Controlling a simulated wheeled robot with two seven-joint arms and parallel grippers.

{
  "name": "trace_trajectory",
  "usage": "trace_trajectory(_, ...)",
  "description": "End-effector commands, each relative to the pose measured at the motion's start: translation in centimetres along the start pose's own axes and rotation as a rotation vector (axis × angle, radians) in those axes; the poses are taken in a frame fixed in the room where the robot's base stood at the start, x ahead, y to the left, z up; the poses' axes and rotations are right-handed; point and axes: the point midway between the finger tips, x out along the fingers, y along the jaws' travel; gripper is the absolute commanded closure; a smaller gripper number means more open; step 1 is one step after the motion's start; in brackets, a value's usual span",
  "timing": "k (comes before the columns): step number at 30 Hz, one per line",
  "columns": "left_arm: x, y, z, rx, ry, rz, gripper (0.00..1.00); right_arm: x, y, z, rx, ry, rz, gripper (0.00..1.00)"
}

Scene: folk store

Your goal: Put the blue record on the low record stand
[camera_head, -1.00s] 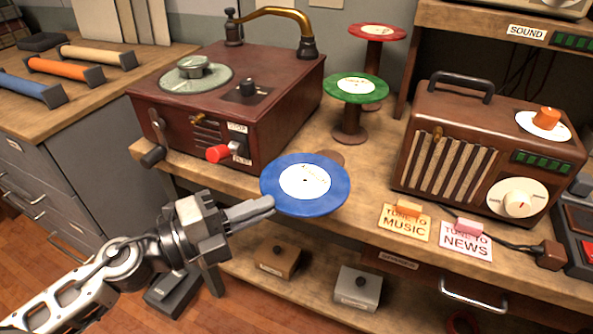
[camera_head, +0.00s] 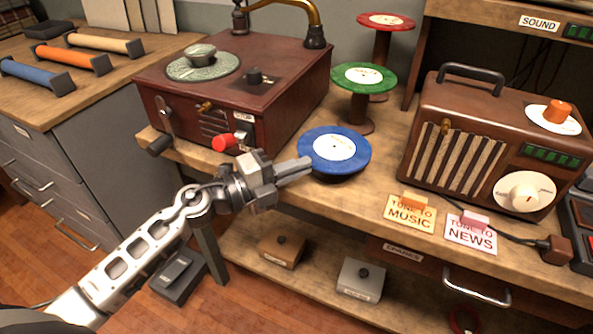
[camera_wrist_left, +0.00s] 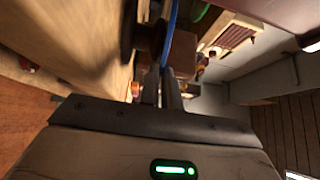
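The blue record (camera_head: 355,160), with a white label, lies nearly flat near the front edge of the workbench. My left gripper (camera_head: 307,165) is shut on its left edge. In the left wrist view the record (camera_wrist_left: 171,32) shows edge-on as a thin blue strip running to my gripper's fingers (camera_wrist_left: 162,84). The low record stand is mostly hidden; a dark shape shows under the record, and I cannot tell whether they touch. Taller stands behind hold the green record (camera_head: 364,88) and the red record (camera_head: 386,17). My right gripper is not in view.
The dark red record player (camera_head: 280,95) stands left of the record, its red-tipped lever close to my left gripper. The brown radio (camera_head: 445,165) stands to the right. Two tune cards (camera_head: 411,220) lie in front of it. Bench top between record and radio is clear.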

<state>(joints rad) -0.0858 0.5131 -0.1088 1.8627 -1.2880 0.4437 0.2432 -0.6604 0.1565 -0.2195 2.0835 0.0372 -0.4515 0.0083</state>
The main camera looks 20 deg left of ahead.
Motion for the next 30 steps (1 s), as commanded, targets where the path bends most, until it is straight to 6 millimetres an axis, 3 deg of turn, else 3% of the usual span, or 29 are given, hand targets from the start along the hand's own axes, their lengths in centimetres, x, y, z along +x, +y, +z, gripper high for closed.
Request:
trace_trajectory(4, 0.0, -0.2, 0.0, 0.002, 0.0, -0.001, 1.0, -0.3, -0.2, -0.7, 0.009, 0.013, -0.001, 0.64)
trace_trajectory(9, 0.0, 0.2, 0.0, 0.001, 0.0, -0.001, 1.0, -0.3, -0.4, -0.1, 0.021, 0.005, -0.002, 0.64)
trace_trajectory(10, 0.0, 0.1, 0.0, 0.001, 0.0, 0.0, 0.87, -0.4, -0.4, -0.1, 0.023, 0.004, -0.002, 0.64)
trace_trajectory(12, 0.0, 0.1, 0.0, 0.001, 0.0, 0.0, 0.73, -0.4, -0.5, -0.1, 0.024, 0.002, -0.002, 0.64)
trace_trajectory(22, -0.1, -0.2, 0.0, 0.002, 0.0, 0.0, 0.73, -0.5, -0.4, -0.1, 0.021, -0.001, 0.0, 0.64)
trace_trajectory(26, -1.8, 0.2, 0.0, -0.001, 0.0, 0.004, 0.73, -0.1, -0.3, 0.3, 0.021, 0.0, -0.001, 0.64)
trace_trajectory(30, -4.8, 0.4, 0.0, -0.001, -0.002, 0.006, 0.73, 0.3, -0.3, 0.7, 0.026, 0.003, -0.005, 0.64)
